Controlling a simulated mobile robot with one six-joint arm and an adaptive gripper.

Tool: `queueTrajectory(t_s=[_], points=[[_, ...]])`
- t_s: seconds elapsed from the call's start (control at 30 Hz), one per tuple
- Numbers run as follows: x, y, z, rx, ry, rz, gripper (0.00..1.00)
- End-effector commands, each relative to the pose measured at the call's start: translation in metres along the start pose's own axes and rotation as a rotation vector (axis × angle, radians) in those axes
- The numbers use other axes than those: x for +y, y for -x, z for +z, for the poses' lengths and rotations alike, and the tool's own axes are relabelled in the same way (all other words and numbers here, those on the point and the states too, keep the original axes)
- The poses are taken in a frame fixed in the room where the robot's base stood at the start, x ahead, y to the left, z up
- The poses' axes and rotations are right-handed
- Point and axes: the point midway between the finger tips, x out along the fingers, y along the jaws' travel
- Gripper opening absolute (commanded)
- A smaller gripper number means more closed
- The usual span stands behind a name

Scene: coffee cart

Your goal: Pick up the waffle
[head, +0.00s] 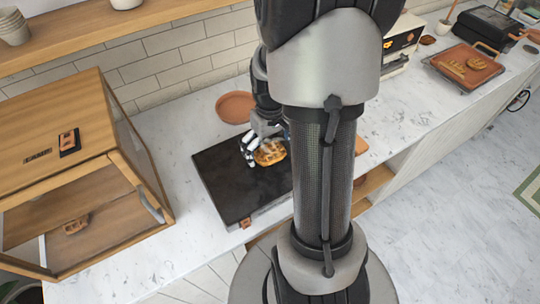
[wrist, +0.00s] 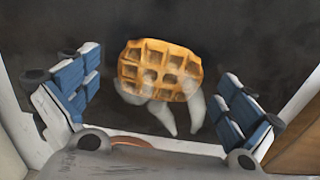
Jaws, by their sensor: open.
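The waffle (wrist: 160,70) is golden brown with a square grid. In the wrist view it is ahead of my open gripper (wrist: 158,105), between the two blue-padded fingers and apart from both. A pale, blurred shape shows under its near edge; I cannot tell what it is. In the head view the waffle (head: 270,152) lies on the black griddle plate (head: 220,180), with my gripper (head: 258,148) close over it. My arm hides part of the plate's right side.
A wooden display case (head: 70,165) with a pastry inside stands on the left. A terracotta dish (head: 235,106) is behind the griddle. A tray with pastries (head: 465,68) and a waffle iron (head: 487,27) are at the far right. Marble counter is clear between the case and griddle.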

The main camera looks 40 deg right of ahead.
Motion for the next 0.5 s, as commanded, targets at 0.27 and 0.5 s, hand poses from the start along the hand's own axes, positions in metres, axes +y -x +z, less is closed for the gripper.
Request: queueTrajectory(t_s=[0.27,0.5], points=[[0.0,0.0007,-0.0004,0.002,0.0,0.001,0.95],[-0.0001,0.0007,-0.0004,0.001,0.0,0.001,0.79]])
